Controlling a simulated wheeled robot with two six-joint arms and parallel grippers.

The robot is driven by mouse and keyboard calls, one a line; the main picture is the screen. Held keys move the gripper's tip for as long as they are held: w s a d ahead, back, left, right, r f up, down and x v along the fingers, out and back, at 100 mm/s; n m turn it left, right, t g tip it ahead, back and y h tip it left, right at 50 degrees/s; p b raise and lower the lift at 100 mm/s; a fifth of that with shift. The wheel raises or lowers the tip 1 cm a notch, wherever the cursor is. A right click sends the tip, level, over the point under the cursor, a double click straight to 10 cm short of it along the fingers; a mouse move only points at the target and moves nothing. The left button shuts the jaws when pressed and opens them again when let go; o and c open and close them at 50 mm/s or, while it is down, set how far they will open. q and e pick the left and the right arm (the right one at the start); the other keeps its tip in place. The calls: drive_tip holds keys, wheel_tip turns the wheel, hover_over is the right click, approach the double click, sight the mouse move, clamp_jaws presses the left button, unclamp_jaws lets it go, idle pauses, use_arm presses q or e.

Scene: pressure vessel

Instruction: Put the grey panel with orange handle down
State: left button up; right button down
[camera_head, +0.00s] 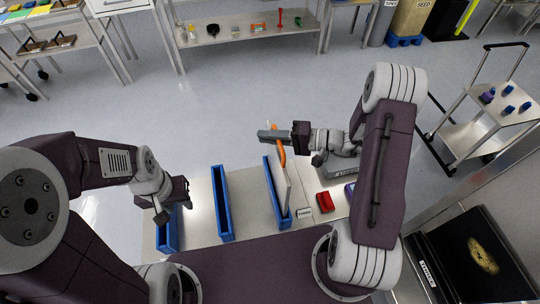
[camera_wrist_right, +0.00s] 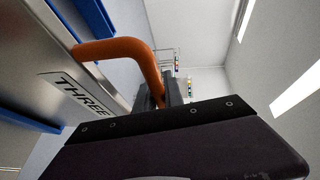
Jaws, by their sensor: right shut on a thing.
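The grey panel (camera_head: 283,182) is upright, with its orange handle (camera_head: 281,153) at the top. My right gripper (camera_head: 276,137) is shut on the handle, which also shows in the right wrist view (camera_wrist_right: 122,48). The panel's face (camera_wrist_right: 85,85) reads "THREE" there. In the head view the panel lines up with a long blue holder (camera_head: 270,190); whether its lower edge is seated in it I cannot tell. My left gripper (camera_head: 178,203) is at the left end of the table, apart from the panel; its finger opening is unclear.
Two more blue holders stand to the left, one in the middle (camera_head: 222,205) and one under my left gripper (camera_head: 165,238). A red block (camera_head: 325,202) lies on the table (camera_head: 247,200) right of the panel. A cart (camera_head: 480,130) stands further right.

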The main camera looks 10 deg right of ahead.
wheel_tip(320, 180, down, 5)
drive_tip(key=shift+w+r+p, duration=0.1)
drive_tip(key=shift+p, duration=0.2)
drive_tip(key=shift+f, duration=0.2)
drive_tip(key=c, duration=1.5)
unclamp_jaws()
drive_tip(key=shift+o, duration=0.2)
drive_tip(key=b, duration=0.4)
approach(275, 147)
drive_tip(key=shift+w+a, duration=0.1)
drive_tip(key=shift+w, duration=0.05)
